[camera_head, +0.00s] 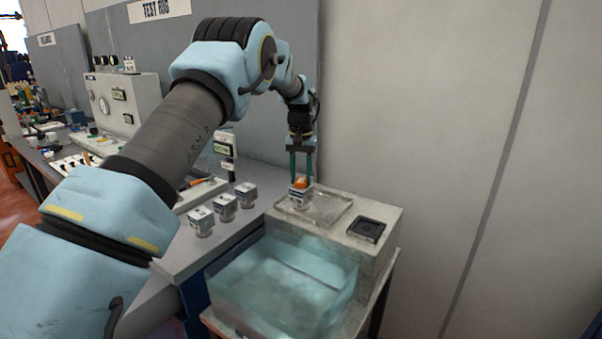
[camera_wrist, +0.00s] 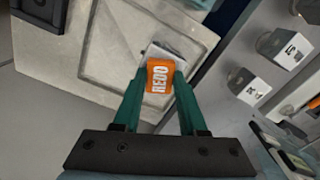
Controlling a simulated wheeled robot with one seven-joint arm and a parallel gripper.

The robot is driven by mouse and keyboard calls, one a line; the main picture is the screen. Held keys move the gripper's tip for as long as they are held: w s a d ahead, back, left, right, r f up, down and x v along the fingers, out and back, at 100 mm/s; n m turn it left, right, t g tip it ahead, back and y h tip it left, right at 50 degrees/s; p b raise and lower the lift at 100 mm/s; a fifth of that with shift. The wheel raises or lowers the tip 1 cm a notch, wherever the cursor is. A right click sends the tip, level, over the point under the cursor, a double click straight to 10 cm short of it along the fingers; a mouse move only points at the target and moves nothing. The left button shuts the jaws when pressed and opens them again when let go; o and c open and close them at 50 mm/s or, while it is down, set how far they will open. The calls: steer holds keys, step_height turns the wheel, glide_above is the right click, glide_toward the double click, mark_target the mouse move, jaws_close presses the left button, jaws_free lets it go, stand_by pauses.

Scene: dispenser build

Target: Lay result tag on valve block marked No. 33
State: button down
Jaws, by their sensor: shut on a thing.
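An orange result tag (camera_wrist: 159,79) reading "REDO" is between the green fingertips of my gripper (camera_wrist: 157,84) in the wrist view. In the head view my gripper (camera_head: 301,178) points down, with the orange tag (camera_head: 301,183) at its tips. A small pale valve block (camera_head: 298,197) is directly below the tag, on the tray. In the wrist view this block (camera_wrist: 164,52) is partly hidden by the tag, and its number cannot be read. I cannot tell whether the tag touches it. Three similar blocks (camera_head: 225,207) stand in a row on the bench.
The shallow clear tray (camera_head: 328,212) sits on a pale ledge with a dark square pad (camera_head: 367,230) at right. A clear water-like tank (camera_head: 280,290) is in front. Bench instruments (camera_head: 120,100) stand at left, and a wall is close behind.

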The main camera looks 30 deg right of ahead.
mark_target(301, 180)
steer(key=shift+c, duration=2.3)
jaws_free()
steer(key=shift+f, duration=0.1)
step_height(301, 180, up, 12)
steer(key=b, duration=0.3)
steer(key=a+f+n, duration=0.2)
steer(key=a, duration=1)
steer(key=a+f+n, duration=0.1)
steer(key=a+f, duration=0.1)
steer(key=a, duration=1)
steer(key=s+a+f+n, duration=0.1)
steer(key=s+a+f, duration=0.2)
steer(key=s+a, duration=0.6)
steer(key=s+a+f+n+t, duration=0.1)
steer(key=s+a+f, duration=0.3)
steer(key=s+a, duration=0.6)
steer(key=shift+s+a+n+t, duration=0.3)
steer(key=shift+a+n, duration=0.4)
steer(key=shift+a, duration=0.15)
